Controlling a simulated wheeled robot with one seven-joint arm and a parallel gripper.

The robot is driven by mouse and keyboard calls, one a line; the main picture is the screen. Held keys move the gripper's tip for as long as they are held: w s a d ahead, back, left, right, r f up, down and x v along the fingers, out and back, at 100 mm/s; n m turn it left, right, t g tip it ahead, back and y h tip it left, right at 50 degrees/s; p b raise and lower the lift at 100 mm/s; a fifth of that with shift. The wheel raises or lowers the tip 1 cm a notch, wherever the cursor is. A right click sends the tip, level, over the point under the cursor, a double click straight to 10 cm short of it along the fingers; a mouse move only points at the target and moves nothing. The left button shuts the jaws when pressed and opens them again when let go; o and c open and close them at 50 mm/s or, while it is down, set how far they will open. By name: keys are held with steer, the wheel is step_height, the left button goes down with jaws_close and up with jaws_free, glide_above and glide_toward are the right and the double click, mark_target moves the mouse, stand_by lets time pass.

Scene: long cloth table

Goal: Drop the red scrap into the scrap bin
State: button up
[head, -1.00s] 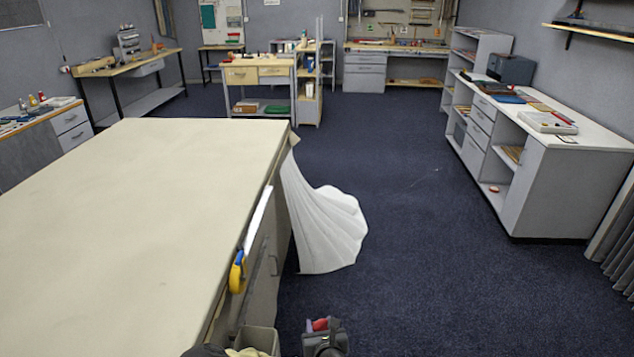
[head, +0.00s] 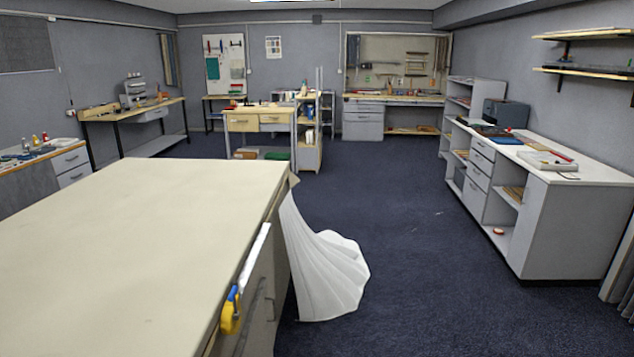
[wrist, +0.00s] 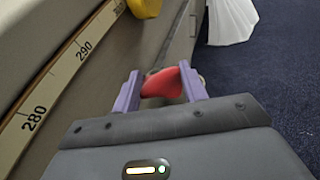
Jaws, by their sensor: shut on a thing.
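The red scrap (wrist: 163,84) is held between the two purple fingers of my gripper (wrist: 160,80) in the wrist view. My gripper is shut on it, beside the side of the long table (wrist: 45,42) and in front of the yellow item hanging there. The head view shows neither my gripper nor the scrap. No scrap bin can be made out in either present view.
The long table (head: 130,250) fills the left of the head view. A yellow and blue item (head: 231,312) hangs on its side, and white cloth (head: 325,262) spreads on the floor past its corner. Dark carpet (head: 430,270) lies clear toward the white counter (head: 570,220).

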steer(key=shift+f+b, duration=2)
steer(key=shift+f, duration=0.85)
steer(key=o, duration=1)
steer(key=shift+s, duration=0.15)
steer(key=v, duration=1.7)
steer(key=shift+r, duration=0.1)
